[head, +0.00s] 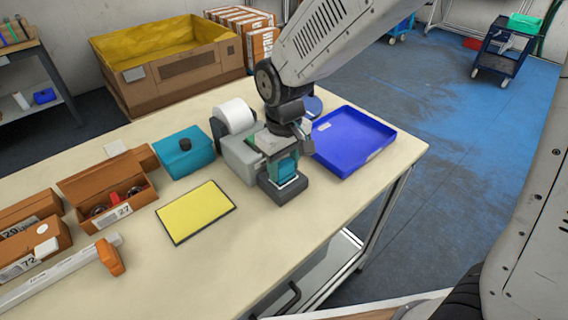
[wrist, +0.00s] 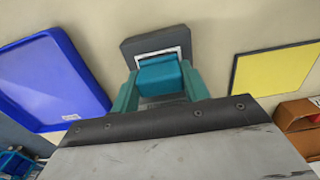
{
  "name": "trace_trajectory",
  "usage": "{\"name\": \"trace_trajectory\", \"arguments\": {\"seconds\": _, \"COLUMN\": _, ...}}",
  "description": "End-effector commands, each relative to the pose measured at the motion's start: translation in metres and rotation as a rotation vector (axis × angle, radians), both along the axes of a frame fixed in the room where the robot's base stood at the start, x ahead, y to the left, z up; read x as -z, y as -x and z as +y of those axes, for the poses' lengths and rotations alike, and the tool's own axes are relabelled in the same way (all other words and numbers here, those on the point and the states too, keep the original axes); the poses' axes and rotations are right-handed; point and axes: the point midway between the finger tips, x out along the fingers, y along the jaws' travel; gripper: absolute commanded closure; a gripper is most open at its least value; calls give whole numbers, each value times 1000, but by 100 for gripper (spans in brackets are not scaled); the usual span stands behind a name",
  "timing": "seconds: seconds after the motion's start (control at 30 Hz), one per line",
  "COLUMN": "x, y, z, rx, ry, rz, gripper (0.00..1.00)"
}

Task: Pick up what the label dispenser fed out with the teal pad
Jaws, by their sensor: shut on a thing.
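My gripper (head: 283,167) points down over the front plate of the label dispenser (head: 240,158) and is shut on the teal pad. In the wrist view the teal pad (wrist: 158,74) sits between the two teal fingers of my gripper (wrist: 160,84). A white label (wrist: 184,50) shows as a thin border around the pad, over the dark plate (wrist: 135,45). I cannot tell whether the pad touches the label or hovers just above it. The dispenser carries a white roll (head: 237,115) behind its grey body.
A blue tray (head: 375,153) lies right of the dispenser. A yellow mat (head: 195,211) and a teal box with a black knob (head: 180,163) lie to the left. The table front is clear.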

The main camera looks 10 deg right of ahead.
Motion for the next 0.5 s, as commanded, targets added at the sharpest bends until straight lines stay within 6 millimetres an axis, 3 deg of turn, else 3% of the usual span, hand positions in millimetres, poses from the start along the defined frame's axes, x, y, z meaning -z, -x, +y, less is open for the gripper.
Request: {"name": "trace_trajectory", "arguments": {"seconds": 0.5, "x": -6, "y": 0, "z": 0, "rx": 0, "ry": 1, "rz": 2, "gripper": 80}}
